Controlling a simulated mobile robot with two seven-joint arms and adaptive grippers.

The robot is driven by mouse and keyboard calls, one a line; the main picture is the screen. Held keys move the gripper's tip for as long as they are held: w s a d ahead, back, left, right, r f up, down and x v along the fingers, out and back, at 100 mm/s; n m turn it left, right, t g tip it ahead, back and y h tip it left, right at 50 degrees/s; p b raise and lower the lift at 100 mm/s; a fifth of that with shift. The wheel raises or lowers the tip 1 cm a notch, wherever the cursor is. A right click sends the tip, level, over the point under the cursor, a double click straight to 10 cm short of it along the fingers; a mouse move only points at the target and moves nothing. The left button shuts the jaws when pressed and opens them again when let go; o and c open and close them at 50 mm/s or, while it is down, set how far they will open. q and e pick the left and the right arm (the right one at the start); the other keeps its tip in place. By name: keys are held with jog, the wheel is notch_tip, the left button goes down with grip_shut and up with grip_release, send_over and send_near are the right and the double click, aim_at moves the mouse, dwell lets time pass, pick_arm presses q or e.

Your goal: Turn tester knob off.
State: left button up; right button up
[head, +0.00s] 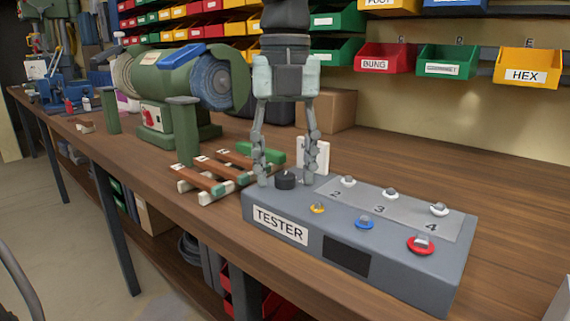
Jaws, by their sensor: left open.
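The grey tester box (400,272) lies on the wooden bench, with a white TESTER label on its front. Its black knob (286,180) is on the top at the left end. My left gripper (286,182) points straight down over that end, open, with one finger on each side of the knob. Whether the fingers touch the knob I cannot tell. Coloured rings, yellow (317,208), blue (364,222) and red (420,245), sit along the top near numbers 2, 3 and 4. The dark display on the front looks blank. My right gripper is out of view.
A green bench grinder (170,100) stands behind at the left. Wooden-and-white racks (205,180) lie left of the tester. A white switch plate (314,156) stands just behind the gripper. A cardboard box (328,111) and wall bins (528,68) are at the back.

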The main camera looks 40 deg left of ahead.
aim_at(285, 175)
pick_arm(q)
notch_tip(285, 175, up, 12)
dwell(0.6)
dwell(0.4)
